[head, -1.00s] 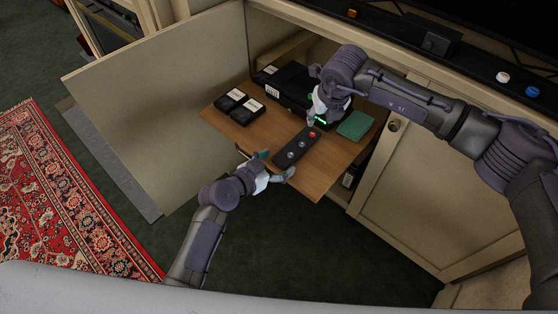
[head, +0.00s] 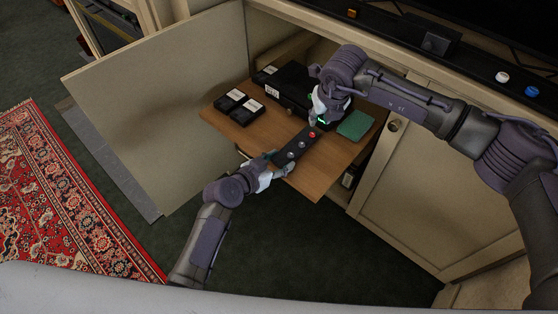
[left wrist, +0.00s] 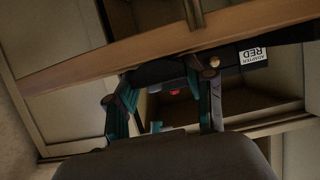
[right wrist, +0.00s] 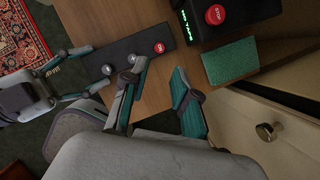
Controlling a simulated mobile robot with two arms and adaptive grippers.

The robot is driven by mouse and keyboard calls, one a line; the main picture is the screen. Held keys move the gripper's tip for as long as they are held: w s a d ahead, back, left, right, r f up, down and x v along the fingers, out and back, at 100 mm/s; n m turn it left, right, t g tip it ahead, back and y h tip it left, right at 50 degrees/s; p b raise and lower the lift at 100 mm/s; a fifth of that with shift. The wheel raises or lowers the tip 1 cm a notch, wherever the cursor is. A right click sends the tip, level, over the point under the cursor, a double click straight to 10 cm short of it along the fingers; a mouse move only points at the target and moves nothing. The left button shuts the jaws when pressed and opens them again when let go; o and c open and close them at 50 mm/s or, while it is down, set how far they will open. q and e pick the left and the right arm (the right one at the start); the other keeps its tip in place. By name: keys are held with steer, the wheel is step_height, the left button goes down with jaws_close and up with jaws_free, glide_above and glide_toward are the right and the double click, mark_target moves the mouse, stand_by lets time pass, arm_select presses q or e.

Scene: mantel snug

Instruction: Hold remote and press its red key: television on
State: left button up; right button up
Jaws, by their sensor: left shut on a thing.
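My left gripper (head: 279,163) is shut on the remote's near end. In the left wrist view its fingers (left wrist: 163,95) show, but the remote is hard to make out. My right gripper (head: 319,121) hangs beyond the red key; in its wrist view the fingers (right wrist: 159,75) are apart and empty, beside the remote.
A black device (head: 285,82) with a green display and a red STOP button (right wrist: 215,14) stands at the back of the board. A green block (head: 355,125) lies right of it, black cassettes (head: 246,112) left. An open cabinet door (head: 160,105) stands at left, a closed one at right.

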jaws_close()
stand_by(1.1)
